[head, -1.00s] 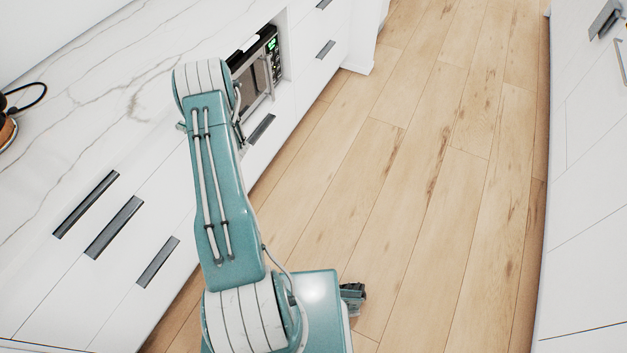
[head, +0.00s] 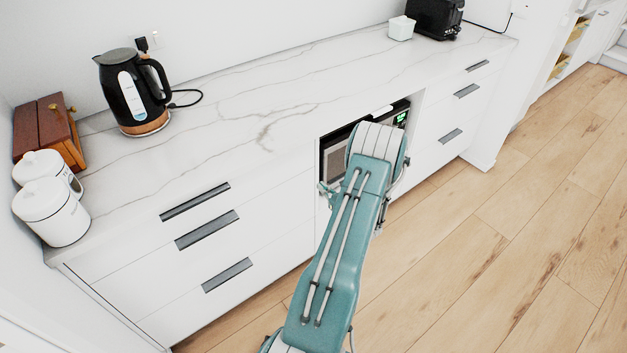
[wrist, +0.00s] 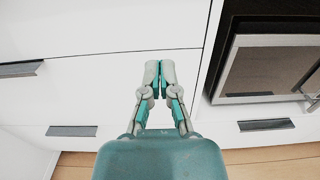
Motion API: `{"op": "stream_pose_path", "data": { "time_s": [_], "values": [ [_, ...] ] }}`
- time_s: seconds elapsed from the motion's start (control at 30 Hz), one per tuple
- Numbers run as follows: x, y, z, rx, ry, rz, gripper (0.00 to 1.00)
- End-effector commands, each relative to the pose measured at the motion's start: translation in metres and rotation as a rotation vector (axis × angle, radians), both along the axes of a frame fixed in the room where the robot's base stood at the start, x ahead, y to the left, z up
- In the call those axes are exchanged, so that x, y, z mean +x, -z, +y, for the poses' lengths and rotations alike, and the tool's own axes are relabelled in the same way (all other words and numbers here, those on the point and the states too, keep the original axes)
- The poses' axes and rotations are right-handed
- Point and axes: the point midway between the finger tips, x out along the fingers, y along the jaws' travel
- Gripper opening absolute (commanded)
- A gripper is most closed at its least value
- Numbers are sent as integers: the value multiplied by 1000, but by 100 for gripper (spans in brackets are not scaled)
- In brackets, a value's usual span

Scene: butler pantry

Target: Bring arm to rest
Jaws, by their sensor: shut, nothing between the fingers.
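My gripper (wrist: 160,75) shows in the wrist view with its fingertips together and nothing between them. It is in front of a white drawer front, just left of the built-in microwave (wrist: 267,70). In the head view my teal arm stretches up from the bottom edge to a white-banded joint in front of the microwave (head: 337,155).
White drawers with dark handles (head: 207,229) line the left. The marble counter (head: 270,110) holds a black kettle (head: 133,92), white canisters (head: 52,210), a wooden box (head: 48,130) and a black toaster (head: 435,18). The wood floor (head: 500,240) at right is clear.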

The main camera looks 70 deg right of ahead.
Motion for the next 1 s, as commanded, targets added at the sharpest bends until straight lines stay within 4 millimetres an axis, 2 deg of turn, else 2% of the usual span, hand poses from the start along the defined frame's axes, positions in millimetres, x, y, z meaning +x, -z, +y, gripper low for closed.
{"op": "stream_pose_path", "data": {
  "time_s": [0.1, 0.37, 0.47, 0.57, 0.67, 0.8, 0.9, 1.0],
  "values": [
    [-10, -2, 8, -2, 1, -1, 0],
    [-12, -1, 9, -1, -2, 0, 0],
    [1, -10, 12, -15, -43, 8, 0],
    [36, -35, 28, -56, -167, 40, 0],
    [83, -69, 60, -123, -348, 89, 0],
    [139, -114, 121, -237, -612, 168, 0],
    [170, -143, 171, -335, -802, 228, 0],
    [191, -167, 222, -443, -981, 289, 0]
  ]
}}
